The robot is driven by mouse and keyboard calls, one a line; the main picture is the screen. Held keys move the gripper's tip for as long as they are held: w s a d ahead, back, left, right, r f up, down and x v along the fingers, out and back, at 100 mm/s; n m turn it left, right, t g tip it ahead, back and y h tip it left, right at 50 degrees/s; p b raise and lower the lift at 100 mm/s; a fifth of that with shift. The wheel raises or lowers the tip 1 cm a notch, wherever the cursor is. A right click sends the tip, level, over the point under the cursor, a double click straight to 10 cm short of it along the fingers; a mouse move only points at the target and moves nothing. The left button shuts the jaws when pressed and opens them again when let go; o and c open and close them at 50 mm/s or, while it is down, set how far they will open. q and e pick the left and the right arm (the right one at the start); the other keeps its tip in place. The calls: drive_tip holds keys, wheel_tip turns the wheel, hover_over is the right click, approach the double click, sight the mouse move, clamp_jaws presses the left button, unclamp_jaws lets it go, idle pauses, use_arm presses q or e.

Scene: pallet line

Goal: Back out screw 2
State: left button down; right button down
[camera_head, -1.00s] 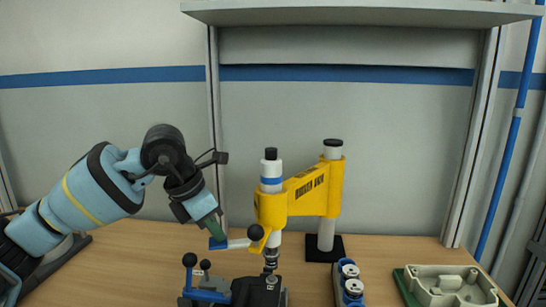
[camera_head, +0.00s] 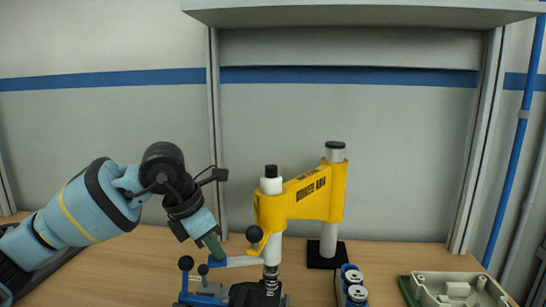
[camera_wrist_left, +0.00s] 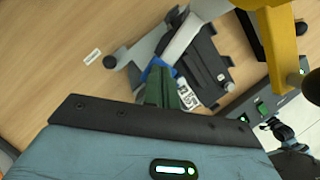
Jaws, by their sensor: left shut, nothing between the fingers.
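The yellow driver arm (camera_head: 312,193) stands on a post, and its white spindle (camera_head: 272,249) points down at the black part of the fixture (camera_head: 258,293). The spindle's lower tip meets or nearly meets that part; I cannot tell which. A pale lever (camera_head: 240,261) with a blue end (camera_head: 217,263) reaches left from the spindle. My left gripper (camera_head: 215,247) has green fingers, shut and empty, at the blue end; contact is unclear. In the left wrist view the fingers (camera_wrist_left: 166,88) sit over a blue piece (camera_wrist_left: 154,70). Screw 2 cannot be made out. My right gripper is not in view.
Blue clamps with black knobs (camera_head: 186,263) stand at the fixture's left. A blue holder with white-topped cylinders (camera_head: 353,277) and a pale housing on a green base (camera_head: 459,287) are to the right. A shelf (camera_head: 360,13) hangs overhead. The bench at left is clear.

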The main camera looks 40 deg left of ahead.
use_arm(q)
drive_tip(key=shift+f, duration=0.35)
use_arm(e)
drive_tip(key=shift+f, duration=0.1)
use_arm(q)
drive_tip(key=shift+s, duration=0.15)
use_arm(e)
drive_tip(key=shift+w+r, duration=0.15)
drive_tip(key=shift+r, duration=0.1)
use_arm(q)
drive_tip(key=shift+d+r+p, duration=0.1)
drive_tip(key=shift+r+p, duration=0.25)
drive_tip(key=shift+p, duration=0.7)
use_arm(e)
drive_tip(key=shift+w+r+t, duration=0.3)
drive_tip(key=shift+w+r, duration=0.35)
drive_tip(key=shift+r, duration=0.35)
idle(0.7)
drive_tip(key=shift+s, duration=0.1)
